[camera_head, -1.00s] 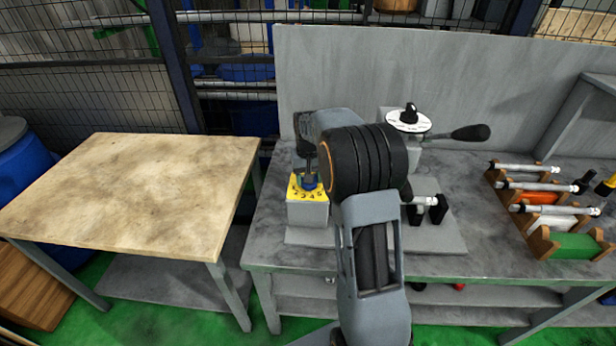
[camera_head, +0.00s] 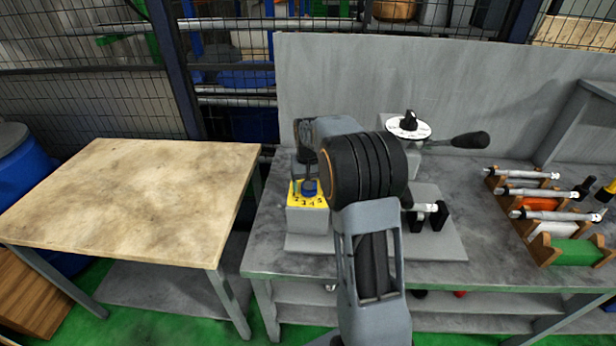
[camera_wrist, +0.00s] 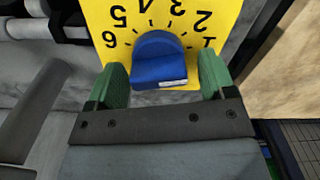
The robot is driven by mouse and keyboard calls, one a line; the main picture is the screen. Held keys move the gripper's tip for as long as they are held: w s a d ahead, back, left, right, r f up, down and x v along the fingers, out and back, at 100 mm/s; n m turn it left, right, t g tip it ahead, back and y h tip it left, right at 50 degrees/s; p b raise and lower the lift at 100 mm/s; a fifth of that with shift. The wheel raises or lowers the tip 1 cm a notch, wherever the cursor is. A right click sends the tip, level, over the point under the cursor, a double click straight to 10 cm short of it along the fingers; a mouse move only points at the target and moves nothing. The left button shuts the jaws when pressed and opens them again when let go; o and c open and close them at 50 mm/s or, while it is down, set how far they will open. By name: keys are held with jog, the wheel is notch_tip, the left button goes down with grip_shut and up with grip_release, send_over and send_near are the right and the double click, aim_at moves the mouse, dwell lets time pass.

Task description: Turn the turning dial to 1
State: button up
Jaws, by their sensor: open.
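The turning dial is a blue knob (camera_wrist: 158,58) on a yellow plate (camera_wrist: 90,12) with black numbers 1 to 6. The plate sits on a grey block (camera_head: 307,220) at the left of the grey bench. In the wrist view the 1 lies right of the knob and the 6 left. A small white mark shows on the knob's near face; I cannot tell which number it is set to. My gripper (camera_wrist: 162,64) is open, its green fingers on either side of the knob with gaps. In the head view my gripper (camera_head: 308,178) is over the dial, partly hidden by my wrist.
A white round dial (camera_head: 408,127) with a black knob and a black-handled lever (camera_head: 470,137) stand behind my arm. Wooden racks with metal shafts (camera_head: 540,193) are at the right. A wooden-topped table (camera_head: 130,190) stands left across a gap, its top clear.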

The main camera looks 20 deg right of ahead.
notch_tip(320, 180, up, 14)
jog(key=shift+f, duration=0.15)
dwell(0.3)
dwell(0.4)
jog(key=f, duration=0.1)
jog(key=s+f, duration=0.1)
jog(key=f, duration=0.2)
jog(key=shift+s+a+f, duration=0.15)
jog(key=shift+a+f, duration=0.05)
jog(key=shift+a, duration=0.1)
jog(key=s+a+f+n+t, duration=0.1)
jog(key=s+a, duration=0.4)
jog(key=s, duration=0.5)
jog(key=s+a+f+n+t, duration=0.1)
jog(key=s+a, duration=0.4)
jog(key=s, duration=0.6)
jog(key=shift+s+a+f+n+t, duration=0.25)
jog(key=shift+n+t, duration=0.35)
jog(key=shift+t, duration=0.3)
jog(key=shift+w, duration=0.1)
